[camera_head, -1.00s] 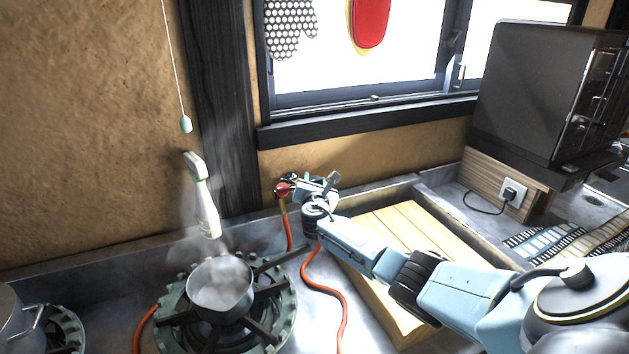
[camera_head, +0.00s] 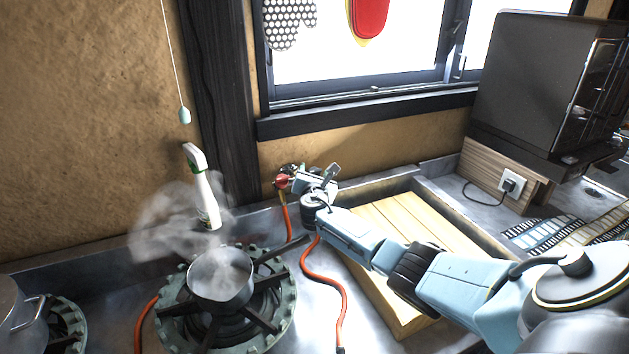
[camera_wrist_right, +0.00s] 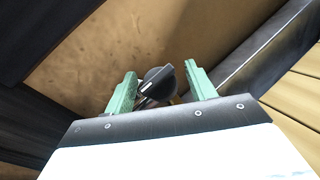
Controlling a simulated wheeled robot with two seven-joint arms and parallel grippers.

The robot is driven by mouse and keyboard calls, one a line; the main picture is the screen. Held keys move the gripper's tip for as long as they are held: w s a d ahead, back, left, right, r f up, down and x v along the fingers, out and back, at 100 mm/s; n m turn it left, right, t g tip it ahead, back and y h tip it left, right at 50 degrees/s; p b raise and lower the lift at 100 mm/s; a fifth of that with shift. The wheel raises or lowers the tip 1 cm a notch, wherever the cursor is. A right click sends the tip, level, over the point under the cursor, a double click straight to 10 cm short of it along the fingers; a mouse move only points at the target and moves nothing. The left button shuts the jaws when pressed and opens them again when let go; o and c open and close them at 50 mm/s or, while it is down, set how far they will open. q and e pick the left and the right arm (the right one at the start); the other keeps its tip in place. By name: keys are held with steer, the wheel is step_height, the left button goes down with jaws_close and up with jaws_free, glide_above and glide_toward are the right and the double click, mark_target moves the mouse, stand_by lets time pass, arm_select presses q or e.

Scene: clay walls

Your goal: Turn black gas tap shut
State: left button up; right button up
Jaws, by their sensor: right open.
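The black gas tap knob (camera_wrist_right: 155,86), with a pale line on its face, shows in the right wrist view between the two green fingers of my right gripper (camera_wrist_right: 160,72). The fingers stand apart on either side of the knob; I cannot tell whether either touches it. In the head view my right gripper (camera_head: 296,177) is at the wall end of the orange hose, beside a red fitting (camera_head: 282,182). There it largely hides the tap. My left gripper is out of view.
A steaming pot (camera_head: 221,283) sits on the green burner left of my right arm. An orange hose (camera_head: 331,275) runs along the counter. A wooden board (camera_head: 405,222) lies beneath my arm. A white spray bottle (camera_head: 206,200) is near the wall.

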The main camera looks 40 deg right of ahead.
steer(key=f+p+v, duration=0.1)
steer(key=p+v, duration=0.2)
steer(key=v, duration=1)
steer(key=shift+r, duration=0.45)
steer(key=shift+s, duration=0.15)
